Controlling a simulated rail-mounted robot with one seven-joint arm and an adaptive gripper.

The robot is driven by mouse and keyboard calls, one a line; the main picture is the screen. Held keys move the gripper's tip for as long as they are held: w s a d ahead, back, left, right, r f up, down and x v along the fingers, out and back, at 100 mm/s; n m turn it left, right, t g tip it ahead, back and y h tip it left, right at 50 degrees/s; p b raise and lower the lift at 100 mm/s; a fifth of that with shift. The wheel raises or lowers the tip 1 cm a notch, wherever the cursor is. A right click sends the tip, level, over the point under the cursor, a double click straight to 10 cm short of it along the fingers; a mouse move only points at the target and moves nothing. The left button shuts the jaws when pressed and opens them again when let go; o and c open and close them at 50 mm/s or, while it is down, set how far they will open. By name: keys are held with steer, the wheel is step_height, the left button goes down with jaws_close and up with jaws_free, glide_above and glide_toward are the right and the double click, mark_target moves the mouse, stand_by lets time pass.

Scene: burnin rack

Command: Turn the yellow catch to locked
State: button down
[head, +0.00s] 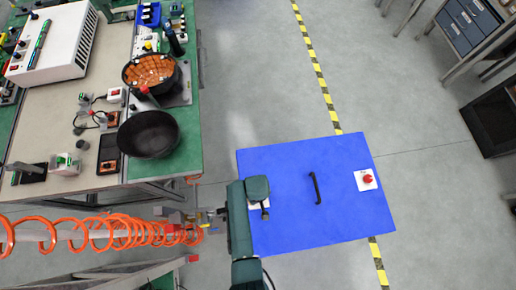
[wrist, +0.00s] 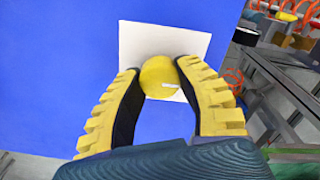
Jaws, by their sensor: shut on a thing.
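The yellow catch (wrist: 160,76) shows in the wrist view as a round yellow knob on a white square plate (wrist: 150,38) on the blue panel (wrist: 60,60). My gripper (wrist: 158,88) has its two yellow-ribbed fingers on either side of the knob, shut on it. The lower part of the knob sits between the fingertips. In the head view my gripper (head: 262,208) is at the left part of the blue panel (head: 290,165), and my arm hides most of the plate and the catch. I cannot read any lock marking.
The panel has a black handle (head: 315,188) in its middle and a red button (head: 367,180) on a white plate at its right. A workbench (head: 186,150) with black bowls stands at left. An orange coiled hose (head: 110,232) runs at lower left. The floor right of the panel is clear.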

steer(key=c, duration=0.6)
jaws_free()
step_height(320, 180, up, 12)
steer(key=w+d+r+m+t+p, duration=0.1)
steer(key=w+r+t+p, duration=0.3)
steer(key=r, duration=0.8)
steer(key=w+d+r+m+t+p, duration=0.1)
steer(key=w+d+r+t+p, duration=0.15)
steer(key=w+r, duration=0.7)
steer(key=w+d+r+t+p, duration=0.1)
steer(key=w+r+t+p, duration=0.2)
steer(key=r, duration=1.2)
step_height(320, 180, up, 20)
steer(key=s+d+r+m+t+p, duration=0.1)
steer(key=s+d+m+t+p, duration=0.1)
steer(key=t, duration=0.5)
steer(key=s+r+m+t, duration=0.1)
steer(key=s+r+t, duration=0.1)
steer(key=s+r, duration=0.2)
steer(key=s+r+m+t, duration=0.1)
steer(key=s+r+t, duration=0.2)
steer(key=r, duration=0.7)
steer(key=shift+s+r+m+t+h, duration=0.25)
steer(key=shift+s+m+t+h, duration=0.1)
steer(key=shift+s+m+h, duration=0.05)
